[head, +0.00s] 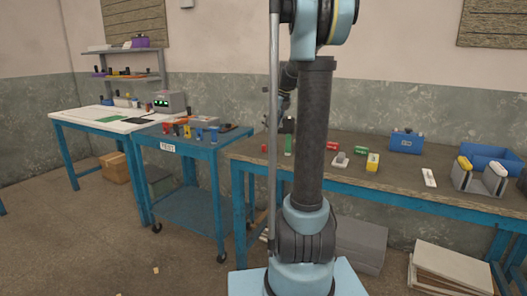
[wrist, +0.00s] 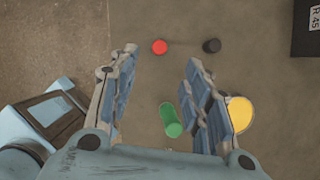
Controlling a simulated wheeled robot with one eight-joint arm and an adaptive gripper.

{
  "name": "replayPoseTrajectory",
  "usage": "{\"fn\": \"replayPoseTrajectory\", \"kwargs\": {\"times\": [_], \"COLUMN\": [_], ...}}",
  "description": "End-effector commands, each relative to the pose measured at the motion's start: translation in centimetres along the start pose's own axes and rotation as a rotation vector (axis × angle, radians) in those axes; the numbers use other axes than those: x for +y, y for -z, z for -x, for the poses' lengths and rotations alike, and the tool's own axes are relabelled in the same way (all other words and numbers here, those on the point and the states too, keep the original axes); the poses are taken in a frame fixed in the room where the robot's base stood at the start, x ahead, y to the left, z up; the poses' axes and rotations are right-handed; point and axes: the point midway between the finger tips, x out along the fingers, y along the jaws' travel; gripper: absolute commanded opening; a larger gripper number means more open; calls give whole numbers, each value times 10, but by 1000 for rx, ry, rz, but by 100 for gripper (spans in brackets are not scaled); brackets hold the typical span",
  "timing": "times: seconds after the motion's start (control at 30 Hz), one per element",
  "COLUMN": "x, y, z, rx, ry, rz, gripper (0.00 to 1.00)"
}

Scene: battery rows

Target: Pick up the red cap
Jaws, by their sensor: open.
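A round red cap (wrist: 160,47) shows in the wrist view, on the brown tabletop just past the fingertips and about midway between them. A small red piece (head: 264,148) on the near workbench in the head view looks like the same cap. My gripper (wrist: 162,58) is open, with nothing held between its fingers. A green cylinder (wrist: 171,120) shows lower between the fingers, apart from the cap. In the head view my gripper is small and partly hidden behind my arm, near the green cylinder (head: 288,145).
A yellow round piece (wrist: 239,113) is partly behind the right finger. A black labelled box (wrist: 307,28) is at upper right. The bench also holds a blue box (head: 406,141). A blue cart (head: 187,205) stands left.

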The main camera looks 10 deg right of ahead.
Motion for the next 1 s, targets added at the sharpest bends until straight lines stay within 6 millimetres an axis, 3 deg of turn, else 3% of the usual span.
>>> {"fn": "replayPoseTrajectory", "kwargs": {"times": [0.3, 0.57, 0.8, 1.0], "x": [0, 0, -1, 0], "y": [0, 0, 2, 2], "z": [-50, -66, -98, -112], "rx": [0, 0, 0, 0], "ry": [0, 1, 1, 1], "rz": [1, 1, 1, 1], "gripper": [44, 44, 44, 44]}}
